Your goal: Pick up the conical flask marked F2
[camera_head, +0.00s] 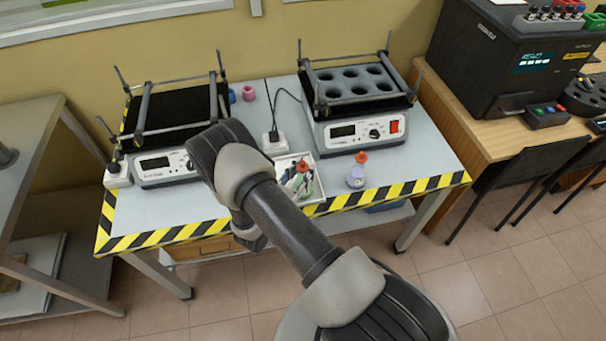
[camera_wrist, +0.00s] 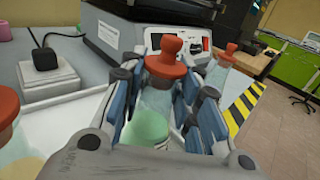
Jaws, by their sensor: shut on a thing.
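In the wrist view a conical flask (camera_wrist: 152,102) with a red stopper and pale green liquid stands between the blue-padded fingers of my gripper (camera_wrist: 163,108). The fingers are shut on it from both sides. Its marking is not readable here, so I cannot tell whether it is F2. In the head view my arm covers much of the gripper, near the white tray (camera_head: 317,194). A second red-stoppered flask (camera_wrist: 8,128) with yellowish liquid is cut off at the left edge of the wrist view. A third flask (camera_head: 356,177) stands on the table right of the tray.
Two shaker units, one with a black platform (camera_head: 170,108) and one with round holes (camera_head: 360,100), stand behind on the table (camera_head: 420,160) with striped edging. The table's front right is clear.

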